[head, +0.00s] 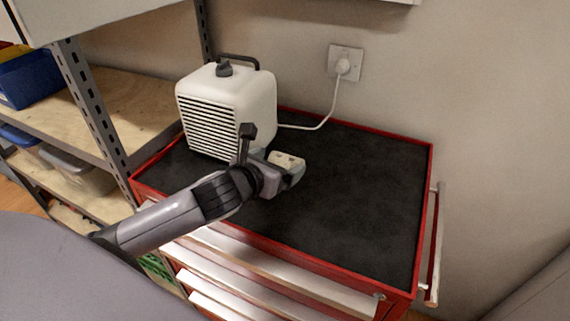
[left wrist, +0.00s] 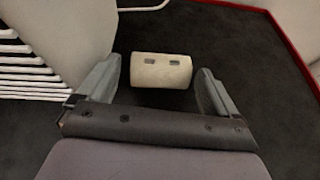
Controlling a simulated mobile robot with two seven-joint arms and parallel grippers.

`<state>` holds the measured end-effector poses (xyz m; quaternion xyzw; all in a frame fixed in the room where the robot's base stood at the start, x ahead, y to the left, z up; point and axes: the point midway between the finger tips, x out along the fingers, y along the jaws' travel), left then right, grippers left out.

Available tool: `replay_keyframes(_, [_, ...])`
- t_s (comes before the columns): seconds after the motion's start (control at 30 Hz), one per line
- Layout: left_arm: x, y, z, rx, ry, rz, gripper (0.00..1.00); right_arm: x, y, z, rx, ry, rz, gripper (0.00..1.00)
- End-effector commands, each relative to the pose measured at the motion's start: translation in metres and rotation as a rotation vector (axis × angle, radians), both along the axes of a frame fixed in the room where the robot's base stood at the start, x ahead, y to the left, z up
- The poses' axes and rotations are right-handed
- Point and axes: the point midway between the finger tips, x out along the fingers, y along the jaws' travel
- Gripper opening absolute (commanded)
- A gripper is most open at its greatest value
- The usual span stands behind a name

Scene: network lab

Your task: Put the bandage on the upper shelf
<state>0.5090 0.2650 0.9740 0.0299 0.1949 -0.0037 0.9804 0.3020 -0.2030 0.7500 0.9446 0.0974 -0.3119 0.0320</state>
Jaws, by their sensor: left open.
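The bandage (head: 287,161), a small off-white roll with two small dark marks, lies on the black top of the red tool cabinet. In the left wrist view the bandage (left wrist: 160,71) sits between and just beyond the fingertips. My left gripper (head: 281,169) is open around its near side, with one finger to each side of it and gaps showing. In the left wrist view the gripper (left wrist: 158,85) holds nothing. A metal shelf rack with wooden boards (head: 117,104) stands at the left. My right gripper is not in view.
A white heater (head: 229,108) stands on the cabinet right beside the left gripper, its cord running to a wall socket (head: 345,64). The cabinet top (head: 357,190) is bare to the right. A blue bin (head: 30,79) sits on the rack.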

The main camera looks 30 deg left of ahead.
Motion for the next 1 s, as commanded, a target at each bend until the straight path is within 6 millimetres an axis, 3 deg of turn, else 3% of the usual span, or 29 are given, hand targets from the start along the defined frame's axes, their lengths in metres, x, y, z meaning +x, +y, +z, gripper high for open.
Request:
replay_keyframes(0.4, [0.040,-0.003,-0.020,-0.001,-0.001,0.000,0.93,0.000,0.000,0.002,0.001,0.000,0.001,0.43])
replay_keyframes(0.73, [0.044,-0.003,-0.023,0.001,0.000,0.000,0.93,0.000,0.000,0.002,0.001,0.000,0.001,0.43])
replay_keyframes(0.87, [0.044,-0.003,-0.023,0.001,0.000,0.000,0.56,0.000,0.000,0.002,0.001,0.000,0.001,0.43])
replay_keyframes(0.97, [0.044,-0.003,-0.023,0.001,0.000,0.000,0.55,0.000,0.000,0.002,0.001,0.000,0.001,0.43])
replay_keyframes(1.0, [0.044,-0.003,-0.023,0.001,0.000,0.000,0.51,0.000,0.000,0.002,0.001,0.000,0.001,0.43])
